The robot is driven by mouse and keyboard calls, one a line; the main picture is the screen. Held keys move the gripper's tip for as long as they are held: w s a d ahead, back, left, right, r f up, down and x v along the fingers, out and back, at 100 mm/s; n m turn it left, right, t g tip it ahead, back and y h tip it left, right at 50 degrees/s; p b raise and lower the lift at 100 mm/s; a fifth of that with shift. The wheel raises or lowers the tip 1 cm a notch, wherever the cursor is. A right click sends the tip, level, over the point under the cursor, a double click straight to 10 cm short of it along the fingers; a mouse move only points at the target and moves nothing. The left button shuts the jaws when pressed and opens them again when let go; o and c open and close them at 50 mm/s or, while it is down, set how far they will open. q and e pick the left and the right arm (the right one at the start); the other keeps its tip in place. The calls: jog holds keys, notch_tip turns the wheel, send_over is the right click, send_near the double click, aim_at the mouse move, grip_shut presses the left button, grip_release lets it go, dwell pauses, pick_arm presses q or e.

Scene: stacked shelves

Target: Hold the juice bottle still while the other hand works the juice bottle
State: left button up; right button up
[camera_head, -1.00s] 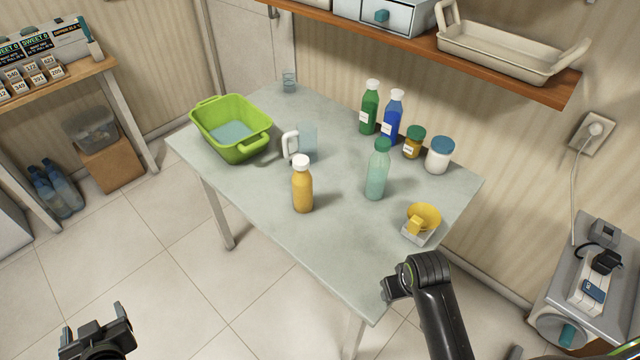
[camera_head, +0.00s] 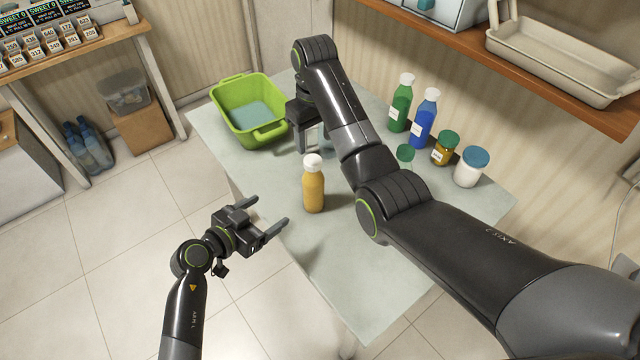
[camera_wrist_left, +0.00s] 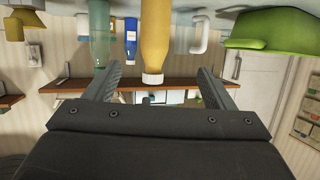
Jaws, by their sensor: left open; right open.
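The juice bottle (camera_head: 314,190), orange with a white cap, stands upright near the table's front edge. My left gripper (camera_head: 268,213) is open and empty, to the left of the bottle and apart from it, with its fingers pointing toward it. In the left wrist view, which is upside down, the bottle (camera_wrist_left: 156,38) shows ahead between the two open fingers. My right gripper (camera_head: 308,143) is open, behind the bottle and beside the green basin, apart from the bottle's cap. It partly hides the clear mug.
A green basin (camera_head: 268,132) stands at the table's back left. Green (camera_head: 400,108) and blue (camera_head: 423,124) bottles and two jars stand at the right. My right arm hides most of a teal bottle (camera_head: 405,154). The table front is clear.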

aim_at(307, 194)
jog(key=shift+w+a+r, duration=0.1)
jog(key=shift+a+r, duration=0.15)
jog(key=shift+r, duration=0.3)
pick_arm(q)
jog(key=shift+s+d+f+g, duration=0.1)
jog(key=shift+d+f+g, duration=0.15)
jog(key=shift+f+g, duration=0.2)
jog(key=x, duration=1.7)
jog(key=shift+f, duration=0.1)
